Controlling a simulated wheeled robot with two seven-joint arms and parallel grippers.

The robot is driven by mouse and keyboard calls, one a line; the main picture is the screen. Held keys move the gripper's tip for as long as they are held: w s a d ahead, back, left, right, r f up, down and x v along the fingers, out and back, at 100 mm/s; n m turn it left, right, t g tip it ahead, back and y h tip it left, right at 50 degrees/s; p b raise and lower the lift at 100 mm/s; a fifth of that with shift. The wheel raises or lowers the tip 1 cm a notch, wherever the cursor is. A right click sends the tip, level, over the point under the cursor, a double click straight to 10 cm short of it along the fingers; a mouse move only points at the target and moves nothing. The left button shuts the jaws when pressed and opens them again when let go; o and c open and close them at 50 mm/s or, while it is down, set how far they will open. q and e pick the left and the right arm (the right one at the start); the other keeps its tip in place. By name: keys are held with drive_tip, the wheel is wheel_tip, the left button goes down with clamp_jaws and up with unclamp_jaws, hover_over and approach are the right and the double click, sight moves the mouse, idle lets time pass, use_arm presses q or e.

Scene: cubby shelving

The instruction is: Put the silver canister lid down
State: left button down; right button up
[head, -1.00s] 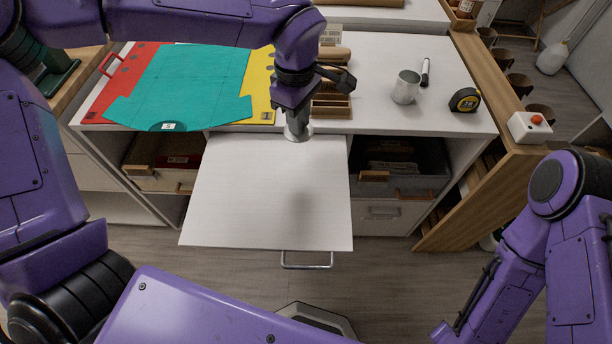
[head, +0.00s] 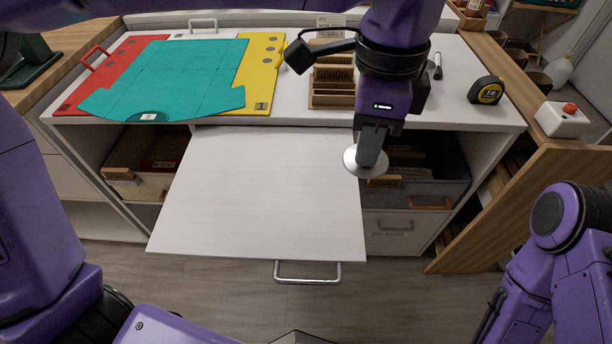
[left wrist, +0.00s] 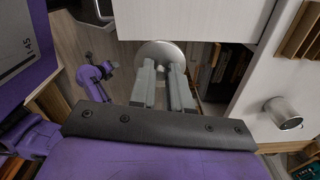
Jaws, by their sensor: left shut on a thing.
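The silver canister lid (head: 352,163) is a round, shiny disc held in my left gripper (head: 371,158). It hangs near the right edge of the white pull-out board (head: 260,200), and I cannot tell its height above it. In the left wrist view the lid (left wrist: 160,50) sits at the tips of the two fingers of my left gripper (left wrist: 163,72). The open metal canister (left wrist: 283,113) shows at the right there; in the head view my left arm hides it. My right arm shows at the lower right of the head view, its gripper out of frame.
Teal (head: 180,75), red and yellow (head: 255,80) flat pieces lie on the countertop's left. A wooden sorter (head: 333,85), a tape measure (head: 486,91) and a box with a red button (head: 562,118) stand farther right. The board is bare.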

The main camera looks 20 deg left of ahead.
use_arm(q)
drive_tip(key=shift+s+d+f+n, duration=0.1)
drive_tip(key=shift+s+d+n, duration=0.15)
drive_tip(key=shift+n, duration=0.45)
drive_tip(key=shift+w+a+n, duration=0.1)
drive_tip(key=shift+a+n, duration=0.1)
drive_tip(key=shift+n, duration=0.1)
drive_tip(key=w+a+f, duration=0.2)
drive_tip(key=a+f, duration=0.1)
drive_tip(key=w+a+f+p, duration=0.1)
drive_tip(key=w+a+f, duration=0.2)
drive_tip(key=a, duration=0.1)
drive_tip(key=w+a+f, duration=0.2)
drive_tip(key=a+f, duration=0.1)
drive_tip(key=shift+w+a+f+p, duration=0.2)
drive_tip(key=shift+w+a+p, duration=0.1)
drive_tip(key=shift+a, duration=0.05)
drive_tip(key=f, duration=0.3)
drive_tip(key=shift+a, duration=0.25)
drive_tip(key=shift+w+f, duration=0.15)
drive_tip(key=shift+f, duration=0.1)
